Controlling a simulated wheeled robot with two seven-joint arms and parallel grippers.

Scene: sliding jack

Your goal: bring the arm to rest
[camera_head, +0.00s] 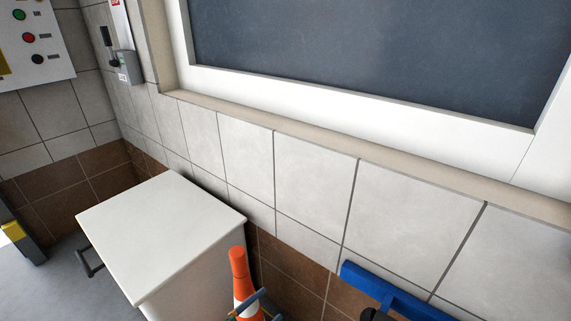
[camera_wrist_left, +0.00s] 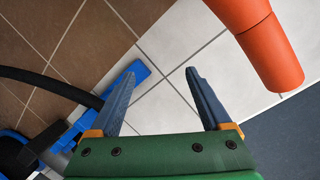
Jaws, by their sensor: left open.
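My left gripper (camera_head: 256,306) shows at the bottom edge of the head view, with only its grey-blue finger parts in the picture. In the left wrist view its two fingers (camera_wrist_left: 160,76) stand wide apart with nothing between them. Blue and black parts (camera_wrist_left: 72,135) also show at the left of the left wrist view, apart from the fingertips. My right gripper is in neither view.
An orange and white cone (camera_head: 238,268) stands close to my left gripper; its orange part (camera_wrist_left: 262,42) is right of the fingers. A white cabinet (camera_head: 160,228) with a dark handle is left of it. A tiled wall (camera_head: 310,190) and window (camera_head: 390,50) lie behind.

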